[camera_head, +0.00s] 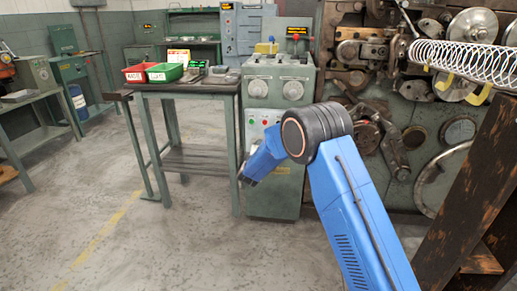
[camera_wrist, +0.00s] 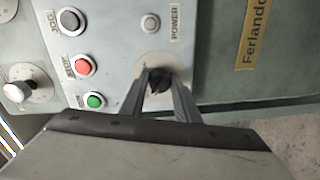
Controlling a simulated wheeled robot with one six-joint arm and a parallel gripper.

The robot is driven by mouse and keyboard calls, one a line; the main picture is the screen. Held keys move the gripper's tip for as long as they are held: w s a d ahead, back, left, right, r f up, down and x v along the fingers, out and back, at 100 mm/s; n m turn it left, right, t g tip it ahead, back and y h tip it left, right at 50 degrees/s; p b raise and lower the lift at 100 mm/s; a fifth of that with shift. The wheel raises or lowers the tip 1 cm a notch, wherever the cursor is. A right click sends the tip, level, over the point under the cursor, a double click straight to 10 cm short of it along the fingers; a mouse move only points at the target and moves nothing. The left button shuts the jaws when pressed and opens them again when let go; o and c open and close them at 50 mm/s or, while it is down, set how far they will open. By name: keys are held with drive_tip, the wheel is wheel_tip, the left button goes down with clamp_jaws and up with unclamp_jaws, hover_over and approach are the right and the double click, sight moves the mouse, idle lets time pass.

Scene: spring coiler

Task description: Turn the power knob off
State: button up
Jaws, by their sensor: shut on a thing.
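The power knob (camera_wrist: 157,81) is a small dark knob on a pale round plate, beside a label reading POWER, in the wrist view. My gripper (camera_wrist: 161,88) has its two grey fingers on either side of the knob and is shut on it. The fingers cover part of the knob and its plate, so I cannot tell its exact setting. In the head view the green control cabinet (camera_head: 278,78) stands at the centre. My blue arm reaches to its lower front, and the knob is hidden there behind the arm.
Near the knob are a red button (camera_wrist: 83,66), a green button (camera_wrist: 94,100), a grey button (camera_wrist: 71,20) and a white knob (camera_wrist: 18,90). A table (camera_head: 190,88) with red and green bins stands left of the cabinet. A spring coil (camera_head: 465,60) is at right.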

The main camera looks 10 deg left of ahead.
drive_tip(key=o, duration=1)
drive_tip(key=shift+o, duration=0.2)
drive_tip(key=s+r, duration=0.1)
drive_tip(key=s, duration=1.6)
drive_tip(key=shift+s+a, duration=0.2)
drive_tip(key=shift+a, duration=0.1)
